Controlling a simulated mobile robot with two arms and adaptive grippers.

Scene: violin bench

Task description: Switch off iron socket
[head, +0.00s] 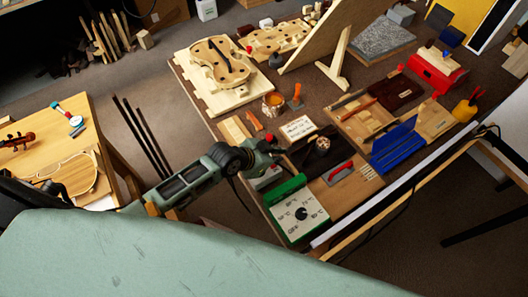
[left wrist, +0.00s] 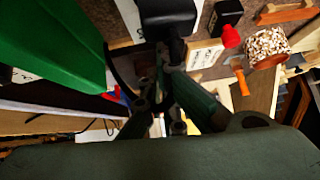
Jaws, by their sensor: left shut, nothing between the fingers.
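My left gripper (head: 274,150) reaches in from the left over the near left edge of the bench, fingers together and empty. In the left wrist view the fingers (left wrist: 168,62) close towards a black block (left wrist: 172,15), which they partly overlap; I cannot tell whether they touch it. In the head view a pale unit (head: 265,179) sits just below the gripper, partly hidden by it. Neither view clearly shows which piece is the iron socket or its switch position. My right gripper is not in view.
A green-and-white dial box (head: 291,226), marked with temperatures and OFF, stands close by; its green top (left wrist: 50,40) fills the wrist view's left. A red-handled tool (head: 340,172), a blue holder (head: 396,148) and a pot of pellets (left wrist: 268,47) are near.

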